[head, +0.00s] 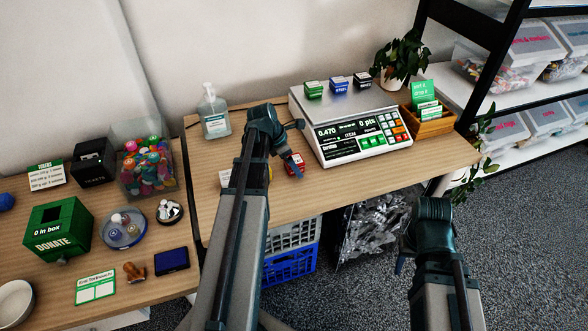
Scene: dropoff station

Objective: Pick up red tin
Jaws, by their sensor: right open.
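A small red tin (297,160) sits on the right table, in front of the scale's left corner. Part of it is hidden by a dark piece at the end of my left arm. My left gripper (291,146) is at this tin, pointing down and away from me. Its jaws are small and partly hidden, so I cannot tell how they stand or whether they touch the tin. My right gripper (402,262) is open and hangs low in front of the right table, over the floor and well apart from the tin.
A scale (335,99) bears a green tin (313,90), a blue tin (339,85) and a black tin (362,80). A pump bottle (214,113) stands at the back left. A wooden card box (430,120) stands right of the scale. The table front right of the red tin is clear.

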